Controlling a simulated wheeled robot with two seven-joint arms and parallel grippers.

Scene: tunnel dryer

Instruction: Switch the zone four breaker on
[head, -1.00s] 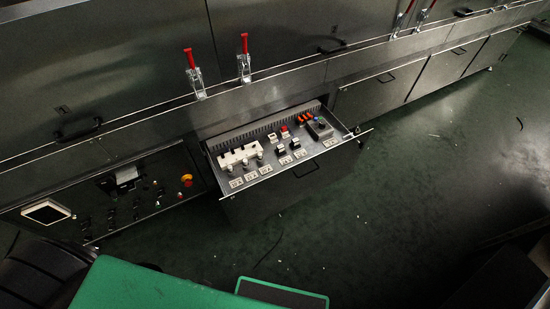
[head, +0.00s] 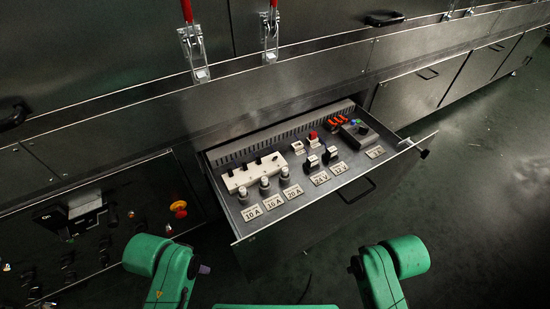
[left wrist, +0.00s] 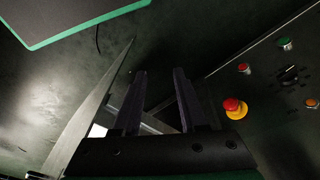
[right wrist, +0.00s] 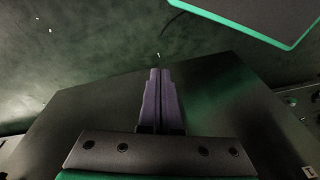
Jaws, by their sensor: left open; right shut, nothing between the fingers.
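An open drawer (head: 240,216) holds a white block (head: 255,173) with several small black levers, which look like breakers. No zone four marking is legible, and I cannot tell each lever's position. My left gripper is open and empty in the left wrist view (left wrist: 157,75), near the control panel with a red-and-yellow stop button (left wrist: 235,108). My right gripper is shut and empty in the right wrist view (right wrist: 160,72), with a dark flat surface beneath it. In the head view both green arms are low, in front of the drawer, apart from the block.
A control panel (head: 130,188) lies left of the drawer. Red-handled clamps (head: 192,45) stand behind. Floor right is open.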

